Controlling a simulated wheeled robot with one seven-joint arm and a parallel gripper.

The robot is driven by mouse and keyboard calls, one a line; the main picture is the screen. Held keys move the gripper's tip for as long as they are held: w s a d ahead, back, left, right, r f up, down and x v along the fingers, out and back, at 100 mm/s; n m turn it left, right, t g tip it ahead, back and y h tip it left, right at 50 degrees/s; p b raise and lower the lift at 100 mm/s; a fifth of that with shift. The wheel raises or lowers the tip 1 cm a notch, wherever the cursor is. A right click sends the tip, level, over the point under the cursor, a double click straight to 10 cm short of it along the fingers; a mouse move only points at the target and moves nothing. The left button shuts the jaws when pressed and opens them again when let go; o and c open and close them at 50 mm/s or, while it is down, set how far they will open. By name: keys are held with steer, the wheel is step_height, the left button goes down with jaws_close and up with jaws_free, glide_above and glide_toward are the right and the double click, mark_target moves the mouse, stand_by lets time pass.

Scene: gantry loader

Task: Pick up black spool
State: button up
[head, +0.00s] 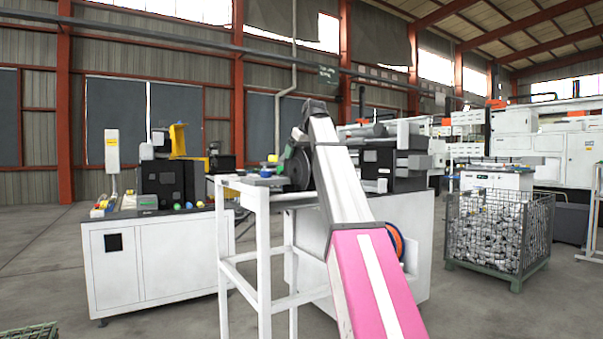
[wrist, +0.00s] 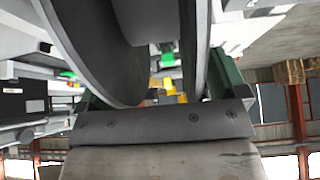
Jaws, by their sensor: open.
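The black spool (head: 296,169) stands upright on its rim on the white-framed table, partly hidden behind my arm in the head view. In the wrist view the spool (wrist: 85,45) is very close, with one broad flange at left, the other nearly edge-on at right, and its hub between them. My gripper (wrist: 160,92) is open, with a dark green finger at each side of the spool; the flanges appear to lie between the fingers. Whether a finger touches the spool I cannot tell.
The white-framed table (head: 258,196) also holds small green and yellow items. An orange-rimmed round thing (head: 396,241) shows beside my arm, lower down. A white cabinet (head: 155,262) stands at left and a wire-mesh crate (head: 498,235) at right.

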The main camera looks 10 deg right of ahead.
jaws_close()
stand_by(0.3)
